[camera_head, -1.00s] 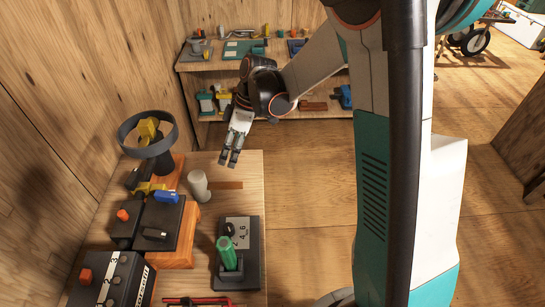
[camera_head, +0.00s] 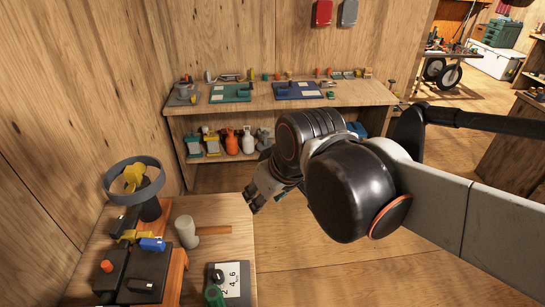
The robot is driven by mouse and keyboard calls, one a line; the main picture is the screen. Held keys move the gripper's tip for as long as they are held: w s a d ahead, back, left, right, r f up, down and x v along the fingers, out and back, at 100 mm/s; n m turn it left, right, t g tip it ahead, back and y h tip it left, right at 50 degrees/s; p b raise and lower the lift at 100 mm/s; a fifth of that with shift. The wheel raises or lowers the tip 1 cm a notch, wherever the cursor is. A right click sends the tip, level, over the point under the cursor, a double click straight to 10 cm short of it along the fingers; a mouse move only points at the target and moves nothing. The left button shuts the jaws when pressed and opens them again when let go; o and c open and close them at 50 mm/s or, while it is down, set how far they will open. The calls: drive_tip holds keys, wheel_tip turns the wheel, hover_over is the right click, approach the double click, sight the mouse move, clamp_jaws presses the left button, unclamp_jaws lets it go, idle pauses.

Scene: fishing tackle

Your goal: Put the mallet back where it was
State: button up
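The mallet has a pale grey cylindrical head (camera_head: 187,232) and a brown wooden handle (camera_head: 215,230). It lies on the wooden bench (camera_head: 230,252), the handle pointing right toward the bench's right edge. My gripper (camera_head: 252,202) is above and to the right of the handle, near the bench's far right corner and apart from the mallet. Its two fingertips show small and partly in shadow, with nothing visible between them. I cannot make out how far apart they are. My wrist hides part of the area behind it.
A dark ring-topped stand (camera_head: 148,207) and black boxes (camera_head: 148,268) crowd the bench's left side. A numbered plate (camera_head: 232,280) lies in front of the mallet. A shelf unit (camera_head: 255,100) with tackle and bottles stands behind. Bare floor (camera_head: 310,262) is right of the bench.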

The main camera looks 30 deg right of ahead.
drive_tip(key=shift+s+d+m+t+h, duration=0.15)
drive_tip(key=shift+s+d+m+t, duration=0.15)
drive_tip(key=shift+s, duration=0.25)
drive_tip(key=shift+s+d+m+t+h, duration=0.15)
drive_tip(key=shift+s+m, duration=0.2)
drive_tip(key=shift+s, duration=0.25)
drive_tip(key=shift+s+d+m+t+h, duration=0.1)
drive_tip(key=shift+s+d+m+t, duration=0.2)
drive_tip(key=shift+s, duration=0.25)
